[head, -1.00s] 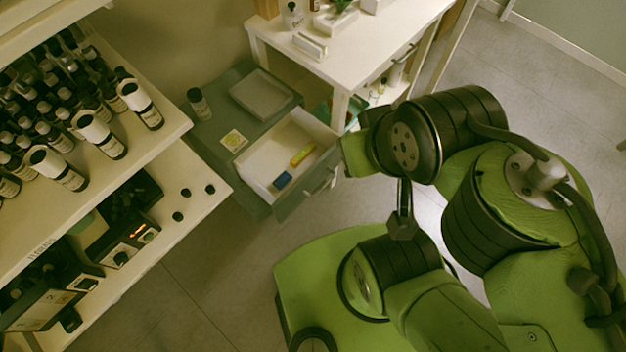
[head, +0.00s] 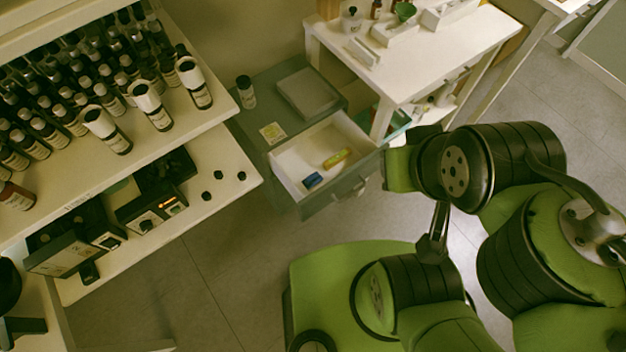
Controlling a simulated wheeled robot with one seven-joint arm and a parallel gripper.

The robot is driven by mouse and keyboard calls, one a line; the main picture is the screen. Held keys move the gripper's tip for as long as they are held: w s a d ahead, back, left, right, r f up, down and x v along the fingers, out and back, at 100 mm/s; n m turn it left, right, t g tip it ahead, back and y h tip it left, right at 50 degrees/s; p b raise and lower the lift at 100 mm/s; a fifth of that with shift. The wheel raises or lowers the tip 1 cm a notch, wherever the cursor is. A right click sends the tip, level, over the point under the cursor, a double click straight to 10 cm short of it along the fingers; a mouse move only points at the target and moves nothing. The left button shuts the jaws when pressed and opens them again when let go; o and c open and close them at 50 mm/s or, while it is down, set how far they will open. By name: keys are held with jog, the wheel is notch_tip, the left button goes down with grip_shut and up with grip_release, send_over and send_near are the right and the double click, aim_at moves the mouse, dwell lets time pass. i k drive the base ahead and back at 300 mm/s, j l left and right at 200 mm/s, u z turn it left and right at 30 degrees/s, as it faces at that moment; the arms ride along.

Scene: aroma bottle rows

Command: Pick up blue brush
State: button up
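A small blue object (head: 312,180), which may be the blue brush, lies in the open drawer (head: 290,169), near its front left corner. It is too small for me to make out bristles or a handle. A yellow object (head: 337,158) lies in the same drawer, to the right of the blue one and apart from it. My green and black arm is to the right of the drawer. A dark narrow part (head: 434,238) below its links may be my gripper. It is clear of the drawer, and its fingers cannot be made out.
The grey drawer cabinet carries a dark bottle (head: 246,92), a yellow label and a grey tray (head: 308,93). A shelf (head: 205,115) crowded with bottles stands at the left. A white table (head: 430,70) stands behind the drawer. Bare floor (head: 230,275) lies in front.

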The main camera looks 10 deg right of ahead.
aim_at(313, 180)
jog(key=u, duration=0.4)
jog(key=i+u, duration=0.15)
jog(key=u, duration=0.65)
jog(key=i+l+u, duration=0.1)
jog(key=u, duration=0.3)
jog(key=i+u, duration=0.1)
jog(key=u, duration=0.35)
jog(key=l, duration=0.05)
